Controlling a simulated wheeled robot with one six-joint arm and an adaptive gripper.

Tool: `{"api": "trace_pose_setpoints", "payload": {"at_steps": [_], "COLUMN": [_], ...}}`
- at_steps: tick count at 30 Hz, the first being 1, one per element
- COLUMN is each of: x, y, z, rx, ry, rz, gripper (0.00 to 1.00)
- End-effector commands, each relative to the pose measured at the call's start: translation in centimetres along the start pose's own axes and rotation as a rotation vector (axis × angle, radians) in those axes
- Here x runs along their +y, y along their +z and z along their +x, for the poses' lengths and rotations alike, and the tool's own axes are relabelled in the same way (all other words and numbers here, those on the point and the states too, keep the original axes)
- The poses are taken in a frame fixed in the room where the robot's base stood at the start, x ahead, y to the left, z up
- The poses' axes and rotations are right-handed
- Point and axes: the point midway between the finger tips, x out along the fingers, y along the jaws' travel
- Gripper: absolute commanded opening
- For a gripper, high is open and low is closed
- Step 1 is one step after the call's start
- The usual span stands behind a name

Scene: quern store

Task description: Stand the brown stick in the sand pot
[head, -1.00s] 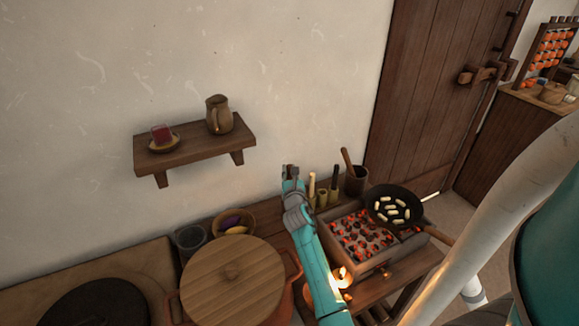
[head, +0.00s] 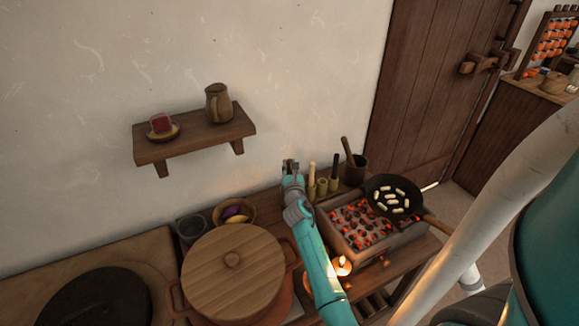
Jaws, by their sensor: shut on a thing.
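My gripper (head: 290,167) is raised in front of the wall, above the back of the worktop, left of the small stick holders. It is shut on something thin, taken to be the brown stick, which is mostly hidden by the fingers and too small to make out. A small dark grey pot (head: 191,231), seemingly the sand pot, stands at the back left, apart from my gripper. Its contents are hard to see.
A bowl of vegetables (head: 233,221) and a large lidded pot (head: 222,290) stand close to the grey pot. Bamboo holders (head: 322,186), a mortar (head: 355,175), glowing coals (head: 362,228) and a pan (head: 393,210) lie right. A wall shelf (head: 190,142) overhangs.

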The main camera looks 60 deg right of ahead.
Motion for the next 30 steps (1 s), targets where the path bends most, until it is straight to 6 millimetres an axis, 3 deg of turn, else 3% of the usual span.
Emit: {"api": "trace_pose_setpoints", "payload": {"at_steps": [4,5,6,8,9,20,30], "x": [0.0,0.0,0.0,0.0,0.0,0.0,0.0], "y": [0.0,0.0,0.0,0.0,0.0,-0.1,-0.2], "z": [0.0,0.0,0.0,0.0,0.0,-0.4,-5.5], "rx": [0.000,0.000,0.000,0.000,0.000,0.001,0.002], "ry": [0.000,0.000,0.000,0.000,0.000,0.000,0.000], "rz": [0.000,0.000,0.000,0.000,0.000,0.000,-0.001], "gripper": [0.00,0.22,0.32,0.47,0.49,0.49,0.49]}}
